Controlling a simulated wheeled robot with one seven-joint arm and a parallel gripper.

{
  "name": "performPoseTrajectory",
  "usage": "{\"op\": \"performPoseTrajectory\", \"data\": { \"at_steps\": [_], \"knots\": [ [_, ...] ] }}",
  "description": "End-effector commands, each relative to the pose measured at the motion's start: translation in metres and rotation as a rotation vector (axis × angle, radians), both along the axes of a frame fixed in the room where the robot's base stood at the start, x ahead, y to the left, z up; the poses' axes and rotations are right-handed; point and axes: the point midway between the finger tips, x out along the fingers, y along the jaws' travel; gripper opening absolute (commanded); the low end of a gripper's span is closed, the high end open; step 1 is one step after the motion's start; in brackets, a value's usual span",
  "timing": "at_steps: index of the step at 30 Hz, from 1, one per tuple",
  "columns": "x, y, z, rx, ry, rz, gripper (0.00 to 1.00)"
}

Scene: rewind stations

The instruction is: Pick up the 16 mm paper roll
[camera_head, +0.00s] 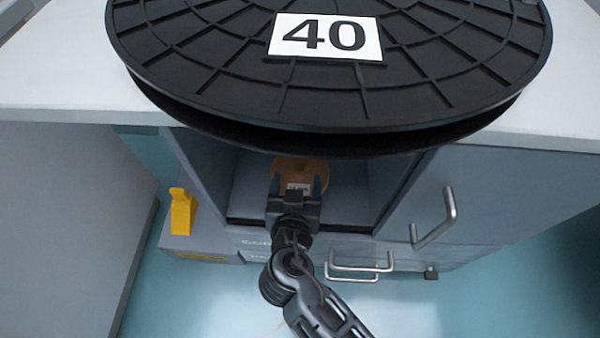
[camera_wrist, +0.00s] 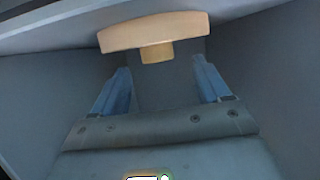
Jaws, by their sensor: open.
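A tan paper roll (camera_head: 300,168) with a small white label is inside an open compartment of the grey cabinet. The label's print is too small to read for certain. In the wrist view the roll (camera_wrist: 154,32) shows as a wide tan disc edge with a narrower stub (camera_wrist: 157,52) below it. My gripper (camera_head: 299,184) reaches into the compartment, its two blue fingers apart, in front of the roll. In the wrist view my gripper (camera_wrist: 160,80) is open and empty, with the roll ahead of the fingertips.
A large black reel (camera_head: 430,65) marked 40 lies on the white worktop (camera_head: 60,70) and overhangs its front edge above my gripper. Compartment walls (camera_head: 385,180) stand close on both sides. A handled grey door (camera_head: 480,190) is at right. A yellow object (camera_head: 182,212) sits at left.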

Motion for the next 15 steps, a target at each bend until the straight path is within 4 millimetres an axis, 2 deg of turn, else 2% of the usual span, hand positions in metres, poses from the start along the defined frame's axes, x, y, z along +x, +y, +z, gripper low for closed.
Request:
{"op": "performPoseTrajectory", "data": {
  "at_steps": [9, 15],
  "knots": [
    [0.040, -0.004, -0.013, 0.001, 0.000, 0.000, 0.76],
    [0.043, -0.004, -0.013, 0.000, 0.001, 0.000, 0.76]
  ]
}}
